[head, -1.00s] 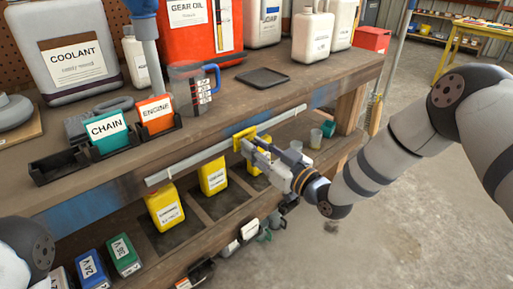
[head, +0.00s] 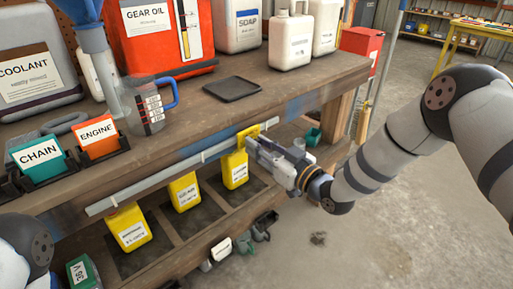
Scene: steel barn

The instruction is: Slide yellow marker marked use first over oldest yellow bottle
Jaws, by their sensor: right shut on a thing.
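My right gripper (head: 254,143) is shut on the yellow marker (head: 246,134), which is at the right part of the pale rail (head: 165,175) on the shelf's front edge. Most of the marker and any wording on it are hidden. Below the rail stand three yellow bottles: a left one (head: 129,228), a middle one (head: 184,190) and a right one (head: 235,169). The marker is above the right bottle, slightly to its right in the picture. The bottle labels are too small to read. My left gripper is out of view.
The bench top holds a measuring jug (head: 143,105), a black tray (head: 232,89), the CHAIN (head: 39,158) and ENGINE (head: 99,136) bins and large jugs. Dark containers (head: 263,226) sit low near the bench front. The concrete floor (head: 400,225) at right is clear.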

